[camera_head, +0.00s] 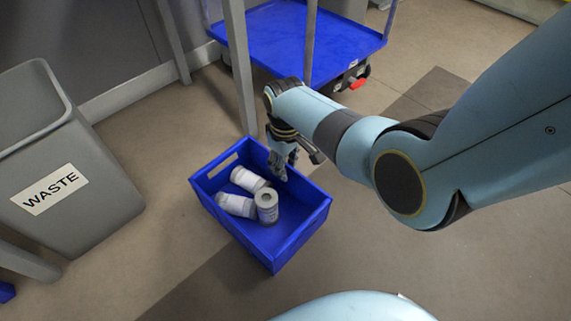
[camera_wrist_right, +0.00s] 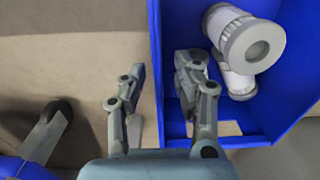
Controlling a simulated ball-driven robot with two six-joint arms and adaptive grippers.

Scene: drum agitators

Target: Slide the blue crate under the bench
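The blue crate (camera_head: 279,246) stands on the floor near the middle of the head view, with three grey-white canisters (camera_head: 267,206) inside. My right gripper (camera_head: 283,163) points down at the crate's far right wall. In the right wrist view its two fingers are apart (camera_wrist_right: 163,75). One finger is over the inside of the crate (camera_wrist_right: 222,122) and the other is outside, with the wall's rim between them. I cannot tell whether either finger touches the wall. The bench shows only as grey legs (camera_head: 240,65); its top is not clearly in view. My left gripper is out of view.
A grey waste bin (camera_head: 85,200) stands left of the crate. A blue platform trolley (camera_head: 285,40) is behind, close to a bench leg; a caster (camera_wrist_right: 47,130) shows in the wrist view. Floor in front and to the right of the crate is clear.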

